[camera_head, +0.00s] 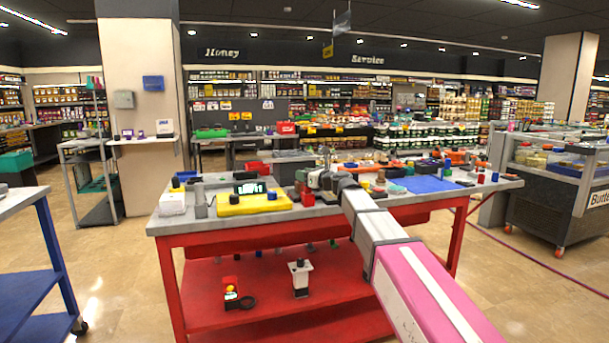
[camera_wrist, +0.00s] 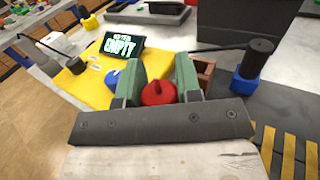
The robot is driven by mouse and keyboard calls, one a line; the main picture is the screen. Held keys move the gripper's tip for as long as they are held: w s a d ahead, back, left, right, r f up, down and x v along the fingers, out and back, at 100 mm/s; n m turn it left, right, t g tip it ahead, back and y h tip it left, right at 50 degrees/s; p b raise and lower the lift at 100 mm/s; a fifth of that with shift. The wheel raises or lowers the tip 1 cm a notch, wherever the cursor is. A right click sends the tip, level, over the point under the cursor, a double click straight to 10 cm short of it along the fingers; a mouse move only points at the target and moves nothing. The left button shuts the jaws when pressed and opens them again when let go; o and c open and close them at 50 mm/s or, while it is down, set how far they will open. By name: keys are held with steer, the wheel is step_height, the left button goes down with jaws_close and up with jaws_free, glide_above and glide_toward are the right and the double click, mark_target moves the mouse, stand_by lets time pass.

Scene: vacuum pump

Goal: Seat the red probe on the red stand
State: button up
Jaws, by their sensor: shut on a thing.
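My gripper (camera_wrist: 159,74) has its two green fingers closed around a red rounded thing, which I take as the red probe (camera_wrist: 158,93). The probe's lower part is hidden between the fingers. In the head view my gripper (camera_head: 324,179) is over the middle of the red workbench, and the probe cannot be made out there. A brown-red, box-like piece (camera_wrist: 205,70) shows just beyond the right finger, partly hidden. It may be the red stand, but I cannot tell. I cannot tell whether the probe touches anything below.
A yellow mat (camera_wrist: 80,75) with a dark display reading "EMPTY" (camera_wrist: 122,45) lies left. A blue knob (camera_wrist: 112,78) is close to the left finger. A black cylinder on a blue base (camera_wrist: 243,84) stands right, with a cable. A blue mat (camera_head: 425,184) lies further right.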

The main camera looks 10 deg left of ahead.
stand_by(0.3)
steer(key=o, duration=1.1)
steer(key=shift+c, duration=0.2)
step_height(320, 180, up, 9)
stand_by(0.7)
steer(key=shift+f, duration=0.1)
